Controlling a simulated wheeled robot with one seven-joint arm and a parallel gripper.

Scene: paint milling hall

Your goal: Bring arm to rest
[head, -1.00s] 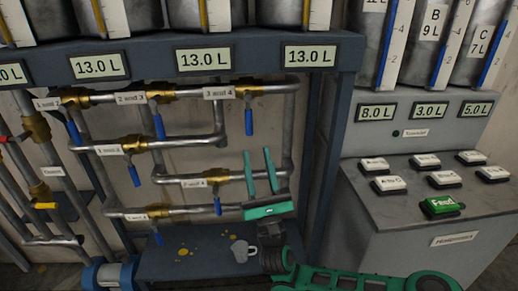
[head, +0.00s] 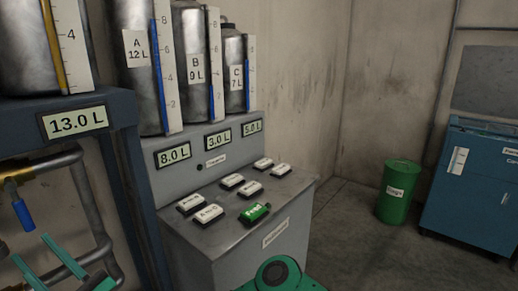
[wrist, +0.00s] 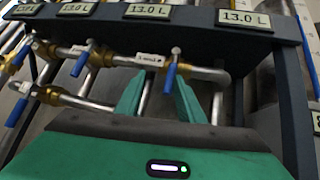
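My gripper (head: 46,262) shows at the lower left of the head view, with two green fingers standing apart. In the wrist view the fingers of my gripper (wrist: 158,97) are spread with nothing between them. They point at the pipework, and a blue-handled valve (wrist: 171,68) shows just beyond them. I cannot tell how far the fingers are from the pipes. Part of my green arm (head: 280,273) shows at the bottom of the head view.
A grey console (head: 235,262) with several white buttons and a green one (head: 255,213) stands right of the pipe rack (head: 128,180). Three tanks, A, B and C, stand above it. A green drum (head: 397,190) and blue cabinet (head: 468,195) are farther right. Floor between console and drum is clear.

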